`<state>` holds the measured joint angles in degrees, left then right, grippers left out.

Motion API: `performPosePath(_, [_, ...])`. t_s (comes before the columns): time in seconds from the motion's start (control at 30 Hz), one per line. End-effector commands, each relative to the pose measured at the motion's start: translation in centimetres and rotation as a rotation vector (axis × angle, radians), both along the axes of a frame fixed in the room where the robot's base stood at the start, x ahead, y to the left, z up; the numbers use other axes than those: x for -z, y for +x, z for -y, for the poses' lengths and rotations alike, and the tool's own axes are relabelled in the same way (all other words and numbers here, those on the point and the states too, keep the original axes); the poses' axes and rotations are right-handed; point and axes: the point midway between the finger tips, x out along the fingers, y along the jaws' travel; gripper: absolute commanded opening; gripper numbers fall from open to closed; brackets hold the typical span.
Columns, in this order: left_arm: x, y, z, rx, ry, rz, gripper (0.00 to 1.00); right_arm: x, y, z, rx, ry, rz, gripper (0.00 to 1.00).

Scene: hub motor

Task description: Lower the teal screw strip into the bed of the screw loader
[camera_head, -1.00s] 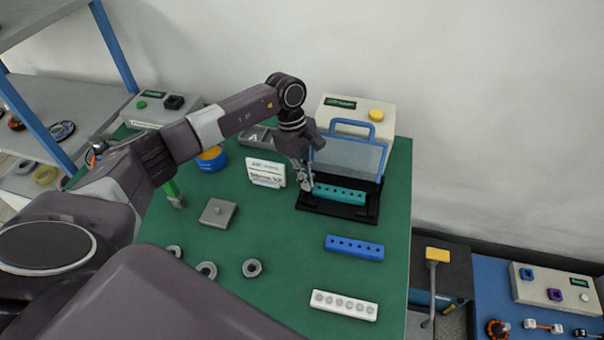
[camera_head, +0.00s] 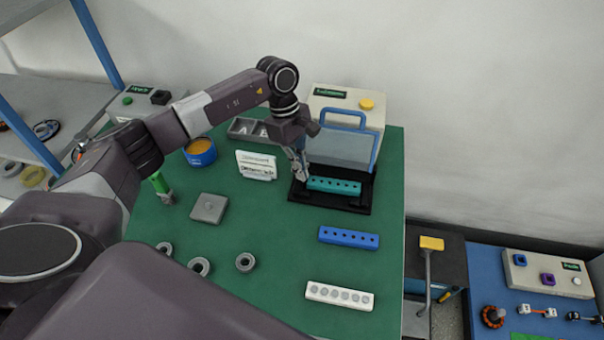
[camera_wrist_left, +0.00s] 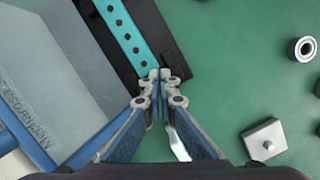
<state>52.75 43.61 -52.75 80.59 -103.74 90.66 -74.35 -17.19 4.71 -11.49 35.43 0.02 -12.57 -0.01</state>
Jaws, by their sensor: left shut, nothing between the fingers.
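The teal screw strip (camera_head: 333,185), a bar with a row of dark holes, lies on the black bed (camera_head: 362,202) of the screw loader (camera_head: 340,112), in front of its clear blue-handled cover. It also shows in the left wrist view (camera_wrist_left: 126,36), running up from the fingertips. My left gripper (camera_head: 301,178) is shut and empty at the strip's left end; its closed tips (camera_wrist_left: 159,74) are right by that end. Whether they touch it, and whether the strip is fully seated, I cannot tell. My right gripper is not in view.
A blue strip (camera_head: 349,237) and a white strip (camera_head: 340,296) lie nearer on the green table. A small white sign (camera_head: 257,165), a blue tub (camera_head: 200,152), a grey square block (camera_head: 209,208) and several metal rings stand to the left. Green surface between them is free.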

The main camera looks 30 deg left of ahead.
Motion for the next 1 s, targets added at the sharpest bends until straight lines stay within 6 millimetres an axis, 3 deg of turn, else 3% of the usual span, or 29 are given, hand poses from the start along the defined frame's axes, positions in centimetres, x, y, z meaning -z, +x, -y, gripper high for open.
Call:
performPosePath(0.2, [-4.8, 0.4, -1.2, -0.002, 0.001, 0.006, 0.0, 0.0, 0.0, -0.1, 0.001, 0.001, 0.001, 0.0])
performPosePath(0.4, [-8.3, 0.5, -2.0, -0.002, -0.001, 0.003, 0.0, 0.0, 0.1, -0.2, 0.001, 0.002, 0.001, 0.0])
performPosePath(0.8, [-10.4, 0.6, -2.4, -0.001, -0.001, 0.001, 0.0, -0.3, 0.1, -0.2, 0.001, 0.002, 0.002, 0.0])
performPosePath(1.0, [-13.8, 0.6, -2.4, -0.001, -0.001, 0.001, 0.0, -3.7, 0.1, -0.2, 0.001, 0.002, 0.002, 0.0])
